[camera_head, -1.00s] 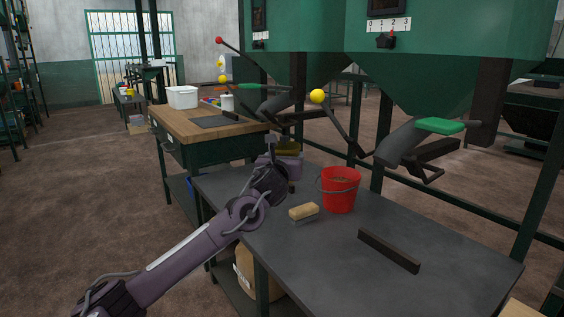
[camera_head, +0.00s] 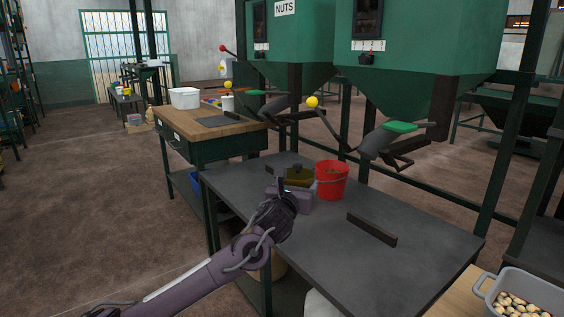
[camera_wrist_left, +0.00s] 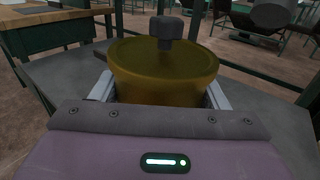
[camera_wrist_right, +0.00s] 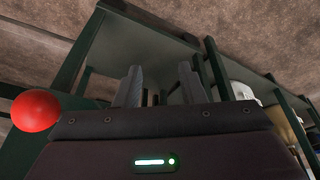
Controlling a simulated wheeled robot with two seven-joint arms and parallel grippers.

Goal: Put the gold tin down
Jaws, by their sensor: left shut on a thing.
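The gold tin (camera_head: 299,181) with its dark lid knob is held by my left gripper (camera_head: 299,186), over the grey table (camera_head: 340,270) and just left of the red bucket. In the left wrist view the tin (camera_wrist_left: 165,78) sits upright between the two fingers, which press on its sides. I cannot tell whether its base touches the table. My right gripper (camera_wrist_right: 158,88) shows only in its own wrist view, with fingers apart and nothing between them.
The red bucket (camera_head: 331,182) stands close right of the tin. A dark bar (camera_head: 372,229) lies farther right; the table's front right is clear. A wooden bench (camera_head: 215,128) stands behind left. A red ball (camera_wrist_right: 37,111) is left of my right gripper. A grey crate (camera_head: 515,300) is at lower right.

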